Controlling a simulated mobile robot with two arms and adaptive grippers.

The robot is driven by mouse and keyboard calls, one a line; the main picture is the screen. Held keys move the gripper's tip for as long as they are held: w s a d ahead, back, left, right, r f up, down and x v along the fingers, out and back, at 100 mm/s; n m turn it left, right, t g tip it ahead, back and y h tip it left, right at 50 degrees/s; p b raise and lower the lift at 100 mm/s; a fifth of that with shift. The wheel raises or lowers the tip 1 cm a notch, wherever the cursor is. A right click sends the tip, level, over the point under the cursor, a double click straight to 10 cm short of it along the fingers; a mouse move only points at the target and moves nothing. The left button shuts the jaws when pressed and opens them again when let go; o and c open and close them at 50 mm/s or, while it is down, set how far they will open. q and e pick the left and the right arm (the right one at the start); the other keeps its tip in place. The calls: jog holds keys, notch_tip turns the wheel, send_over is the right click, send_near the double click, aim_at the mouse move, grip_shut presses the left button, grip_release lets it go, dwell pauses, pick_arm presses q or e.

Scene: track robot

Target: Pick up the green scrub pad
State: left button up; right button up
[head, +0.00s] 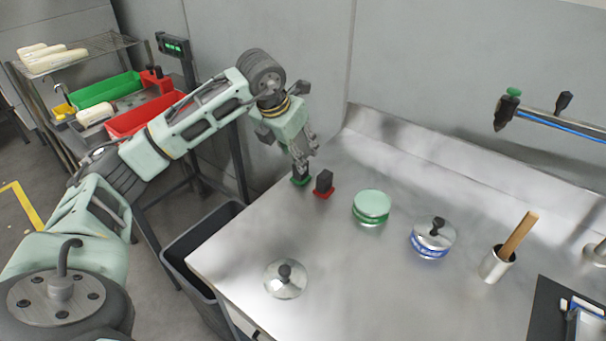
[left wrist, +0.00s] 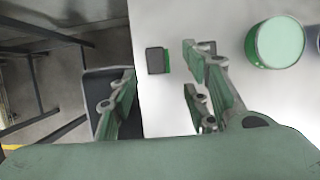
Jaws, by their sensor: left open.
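The green scrub pad (head: 300,181) has a black block handle on top and lies on the steel counter near its left edge. In the left wrist view the pad (left wrist: 167,60) shows as a dark block with a green edge. My left gripper (head: 304,156) is above it, fingers pointing down, and partly covers the handle in the head view. In the left wrist view the gripper (left wrist: 160,96) is open and empty, with the pad ahead, between the lines of the two fingers. I cannot tell whether a fingertip touches the handle. My right gripper is not in view.
A red pad with a black handle (head: 323,186) stands close right of the green one. A green round container (head: 371,206), a lidded jar (head: 433,238), a metal cup (head: 496,265) and a loose lid (head: 286,279) stand on the counter (head: 350,290). A grey bin (head: 203,240) is below its left edge.

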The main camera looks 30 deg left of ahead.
pick_arm(q)
jog(key=x, duration=0.2)
jog(key=p+x, duration=0.1)
jog(key=x, duration=0.3)
jog(key=shift+s+a+f+p, duration=0.15)
jog(key=shift+a+f+p, duration=0.15)
jog(key=shift+a+f, duration=0.05)
jog(key=shift+f, duration=0.35)
jog(key=shift+c, duration=0.2)
grip_shut()
